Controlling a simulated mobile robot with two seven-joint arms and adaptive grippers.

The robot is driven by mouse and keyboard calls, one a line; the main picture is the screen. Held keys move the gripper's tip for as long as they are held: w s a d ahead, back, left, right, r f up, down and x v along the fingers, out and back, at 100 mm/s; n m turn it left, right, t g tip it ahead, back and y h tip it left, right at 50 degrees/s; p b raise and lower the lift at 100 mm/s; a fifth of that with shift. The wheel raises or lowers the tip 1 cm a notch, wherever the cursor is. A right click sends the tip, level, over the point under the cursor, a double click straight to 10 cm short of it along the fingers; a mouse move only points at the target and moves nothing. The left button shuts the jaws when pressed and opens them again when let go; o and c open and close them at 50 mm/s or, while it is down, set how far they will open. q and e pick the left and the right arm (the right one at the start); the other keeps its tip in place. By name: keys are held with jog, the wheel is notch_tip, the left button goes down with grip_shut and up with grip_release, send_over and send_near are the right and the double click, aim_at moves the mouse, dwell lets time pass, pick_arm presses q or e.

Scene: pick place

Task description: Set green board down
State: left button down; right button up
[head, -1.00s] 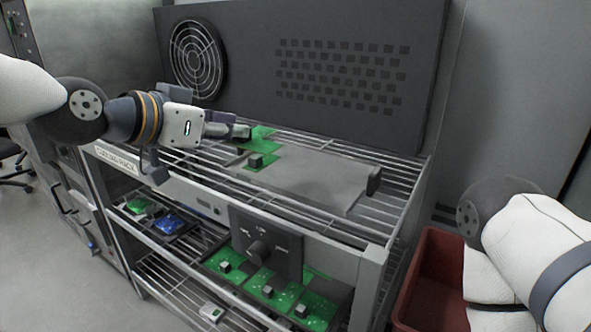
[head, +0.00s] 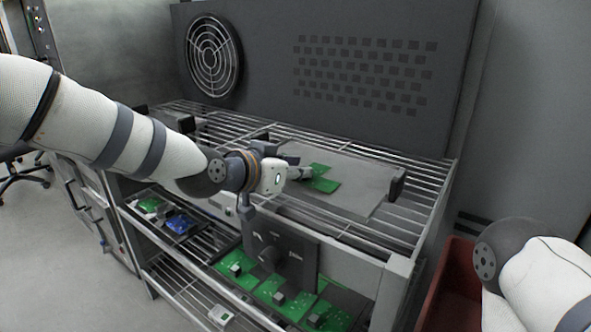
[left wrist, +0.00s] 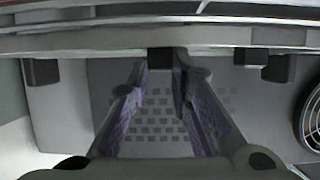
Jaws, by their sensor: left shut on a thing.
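The green board (head: 326,185) is in my left gripper (head: 304,173), over the left part of the grey plate (head: 362,182) on the wire rack in the head view. The gripper is shut on it and covers part of it. I cannot tell whether the board touches the plate. My right gripper is out of view.
A dark panel with a fan (head: 214,58) stands behind. A lower shelf holds several green boards (head: 272,289) and a blue item (head: 178,223). A red bin (head: 450,290) stands at the right.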

pick_arm(q)
jog(key=shift+f, duration=0.2)
jog(key=c, duration=1.5)
grip_release()
jog(key=shift+o, duration=0.2)
jog(key=shift+r, duration=0.15)
jog(key=v, duration=0.4)
jog(key=p+v, duration=0.1)
jog(key=v, duration=0.2)
jog(key=p+v, duration=0.1)
jog(key=v, duration=0.3)
jog(key=shift+s+r, duration=0.15)
jog(key=shift+r, duration=0.2)
jog(key=shift+s+a+f, duration=0.1)
jog(key=shift+s+a, duration=0.15)
jog(key=shift+s, duration=0.05)
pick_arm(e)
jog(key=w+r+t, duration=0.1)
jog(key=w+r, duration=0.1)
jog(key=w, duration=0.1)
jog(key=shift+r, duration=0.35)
